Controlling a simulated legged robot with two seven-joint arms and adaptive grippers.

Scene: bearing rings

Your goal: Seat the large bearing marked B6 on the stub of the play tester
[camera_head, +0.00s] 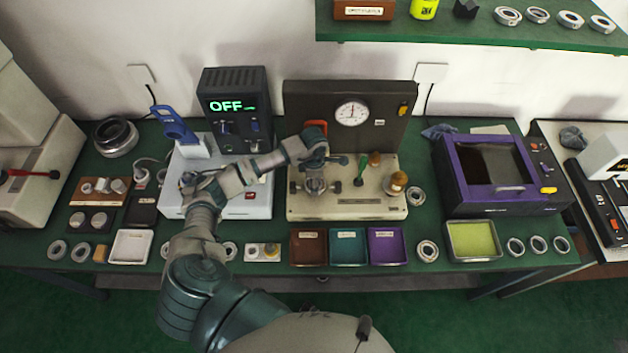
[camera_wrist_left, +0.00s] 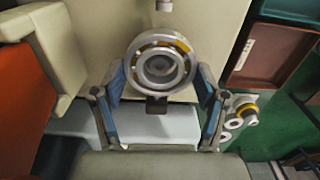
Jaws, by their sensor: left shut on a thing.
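The play tester (camera_head: 380,204) stands mid-bench, with a cream base, a dark back panel and a round dial (camera_head: 352,112). My left gripper (camera_head: 316,172) is over the left half of its base. In the left wrist view the gripper (camera_wrist_left: 160,82) is shut on a large bearing (camera_wrist_left: 183,47), its blue-padded fingers on either side. The bearing is a steel ring with an amber cage, its face toward the camera. I cannot read a B6 mark on it. A grey round part shows in its bore; I cannot tell whether this is the stub. My right gripper is not in view.
Brown (camera_head: 308,247), teal (camera_head: 348,250) and purple (camera_head: 387,247) trays lie in front of the tester. A grey box reading OFF (camera_head: 236,105) stands to the left, a purple-framed machine (camera_head: 494,175) to the right. Loose rings lie along the front edge.

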